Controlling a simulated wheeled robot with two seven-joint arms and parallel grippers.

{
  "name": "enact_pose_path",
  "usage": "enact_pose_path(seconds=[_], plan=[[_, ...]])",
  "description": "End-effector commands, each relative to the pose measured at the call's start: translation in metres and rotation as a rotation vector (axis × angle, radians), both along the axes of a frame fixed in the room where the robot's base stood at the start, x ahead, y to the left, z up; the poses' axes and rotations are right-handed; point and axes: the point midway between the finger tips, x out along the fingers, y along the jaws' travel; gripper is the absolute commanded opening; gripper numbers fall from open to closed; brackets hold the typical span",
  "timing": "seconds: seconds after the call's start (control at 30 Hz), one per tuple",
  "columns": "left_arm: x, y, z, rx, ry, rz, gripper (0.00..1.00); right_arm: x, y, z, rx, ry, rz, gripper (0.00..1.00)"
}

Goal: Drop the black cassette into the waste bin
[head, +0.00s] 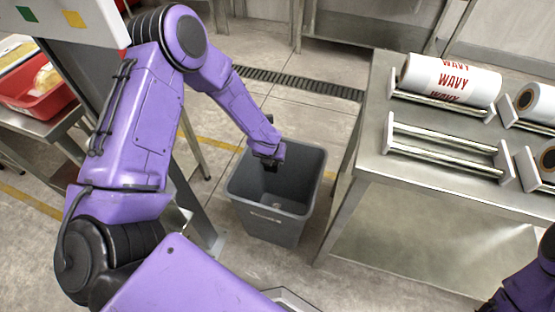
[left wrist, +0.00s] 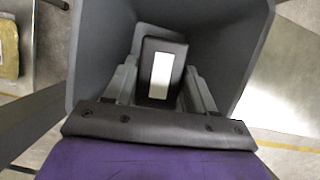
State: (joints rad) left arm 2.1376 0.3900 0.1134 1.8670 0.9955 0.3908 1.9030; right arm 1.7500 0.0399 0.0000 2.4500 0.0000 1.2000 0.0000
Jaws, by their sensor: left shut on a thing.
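The grey waste bin (head: 268,218) stands on the floor in the middle of the head view, left of the steel table. My left gripper (head: 268,163) is over the bin's mouth, near its back rim. In the left wrist view the black cassette (left wrist: 178,50), with a white label on its face, sits between the two fingers of my left gripper (left wrist: 160,85), which is shut on it. The walls of the waste bin (left wrist: 240,40) surround it in that view. The cassette is hard to make out in the head view. The right gripper is out of view.
A steel table (head: 365,140) on the right bears white film rolls (head: 450,78) on roller stands and an empty roller stand (head: 440,145). A red tray (head: 38,95) sits on a bench at the left. A floor drain (head: 300,82) runs behind the bin.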

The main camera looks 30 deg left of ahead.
Motion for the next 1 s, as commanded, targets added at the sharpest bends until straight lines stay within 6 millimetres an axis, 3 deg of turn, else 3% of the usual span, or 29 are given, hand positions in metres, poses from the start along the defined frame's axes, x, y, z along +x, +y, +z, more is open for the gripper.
enact_pose_path(seconds=[0.4,0.7,0.73,0.8,1.0], plan=[[0.001,-0.001,-0.056,0.001,-0.001,-0.009,0.22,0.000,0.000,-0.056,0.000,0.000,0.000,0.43],[0.001,-0.001,-0.057,0.001,-0.001,-0.009,0.22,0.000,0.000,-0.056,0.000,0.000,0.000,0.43],[0.001,-0.001,-0.057,0.001,-0.001,-0.009,0.61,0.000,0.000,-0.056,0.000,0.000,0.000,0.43],[0.001,-0.001,-0.057,0.001,-0.001,-0.009,0.84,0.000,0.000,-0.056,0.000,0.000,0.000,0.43],[0.000,-0.001,-0.057,0.001,-0.001,-0.009,0.85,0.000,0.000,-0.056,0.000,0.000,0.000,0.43]])
